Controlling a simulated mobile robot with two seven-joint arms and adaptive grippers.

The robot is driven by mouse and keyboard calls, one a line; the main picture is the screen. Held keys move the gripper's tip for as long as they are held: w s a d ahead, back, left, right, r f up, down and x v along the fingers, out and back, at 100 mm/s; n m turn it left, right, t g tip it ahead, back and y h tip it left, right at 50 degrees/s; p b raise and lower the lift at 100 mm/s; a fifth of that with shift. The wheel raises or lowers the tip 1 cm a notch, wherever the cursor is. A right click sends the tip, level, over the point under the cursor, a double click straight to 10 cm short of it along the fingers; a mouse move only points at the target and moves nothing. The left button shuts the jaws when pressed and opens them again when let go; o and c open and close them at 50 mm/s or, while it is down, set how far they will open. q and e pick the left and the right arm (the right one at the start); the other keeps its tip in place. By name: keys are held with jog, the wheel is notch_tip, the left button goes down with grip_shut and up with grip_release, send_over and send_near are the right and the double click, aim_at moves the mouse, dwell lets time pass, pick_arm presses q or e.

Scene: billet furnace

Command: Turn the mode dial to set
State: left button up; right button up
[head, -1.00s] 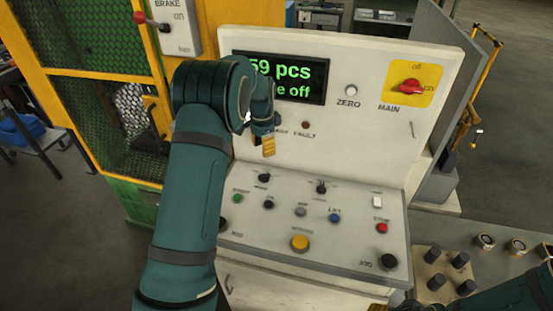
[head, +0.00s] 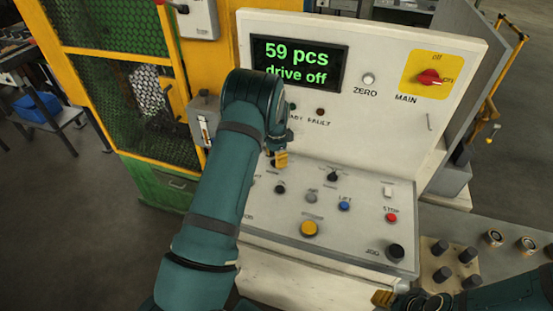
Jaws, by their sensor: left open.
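The control panel (head: 360,232) has a sloped desk with small knobs and buttons. One black selector knob (head: 333,176) stands in the upper middle of the desk. A second black knob at the upper left is mostly hidden by my left gripper (head: 281,159). The labels are too small to read, so I cannot tell which one is the mode dial. My left gripper points down at that upper-left knob, open, with one yellow fingertip showing; contact cannot be told.
The display (head: 299,64) reads "59 pcs drive off". A red main switch (head: 429,77) sits on a yellow plate. A yellow button (head: 309,229), red stop button (head: 391,217) and black jog knob (head: 396,252) are on the desk. A yellow-framed mesh cage (head: 120,90) stands left.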

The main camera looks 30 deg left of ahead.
pick_arm(q)
jog(key=shift+f, duration=0.35)
grip_shut()
